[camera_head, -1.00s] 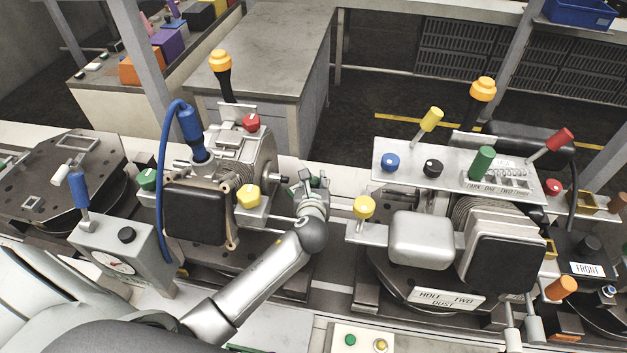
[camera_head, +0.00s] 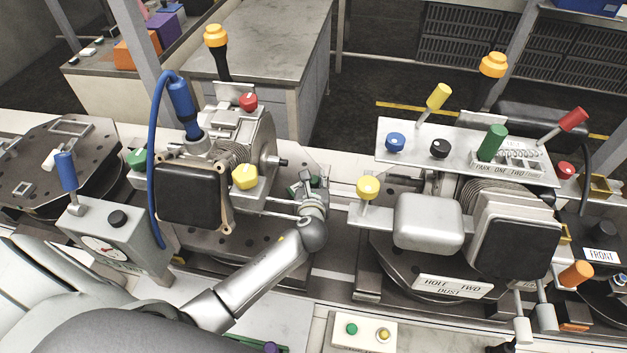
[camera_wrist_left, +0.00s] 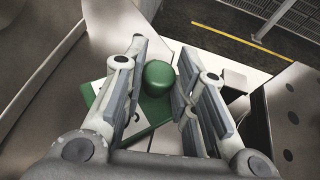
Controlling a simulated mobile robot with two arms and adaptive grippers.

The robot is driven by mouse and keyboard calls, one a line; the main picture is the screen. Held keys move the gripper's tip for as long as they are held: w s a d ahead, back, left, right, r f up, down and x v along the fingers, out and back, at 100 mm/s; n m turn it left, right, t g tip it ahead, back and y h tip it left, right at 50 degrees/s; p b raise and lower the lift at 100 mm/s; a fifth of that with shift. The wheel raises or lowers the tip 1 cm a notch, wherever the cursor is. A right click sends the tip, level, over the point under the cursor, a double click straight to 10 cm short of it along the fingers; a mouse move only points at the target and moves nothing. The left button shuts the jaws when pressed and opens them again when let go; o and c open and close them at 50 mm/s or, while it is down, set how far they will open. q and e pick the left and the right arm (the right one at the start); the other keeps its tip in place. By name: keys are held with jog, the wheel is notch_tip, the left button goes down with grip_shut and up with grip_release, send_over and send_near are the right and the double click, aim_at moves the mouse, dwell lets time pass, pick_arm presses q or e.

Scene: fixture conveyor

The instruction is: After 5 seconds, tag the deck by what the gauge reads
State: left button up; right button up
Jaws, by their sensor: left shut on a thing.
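My left gripper (camera_head: 312,185) is shut on a green tag with a round green knob; the tag shows little in the head view. In the left wrist view the green tag (camera_wrist_left: 158,78) has its knob between the two fingers (camera_wrist_left: 166,85), and a green plate with a pale marked face lies below it. The gauge (camera_head: 105,248) is a white dial on a grey box at left; its reading is too small to tell. A dark deck (camera_head: 225,245) carries an engine, left of my gripper. Another deck (camera_head: 390,285), at right, carries a second engine and a label. My right gripper is not in view.
A blue lever (camera_head: 66,172) and a blue hose (camera_head: 156,150) stand near the gauge box. A yellow knob (camera_head: 368,188) stands right of my gripper. A button box (camera_head: 365,335) sits at the front.

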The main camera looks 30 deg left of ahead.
pick_arm(q)
jog(key=shift+f+b, duration=0.4)
jog(key=shift+f, duration=0.25)
dwell(0.4)
jog(key=o, duration=1)
jog(key=v, duration=1.2)
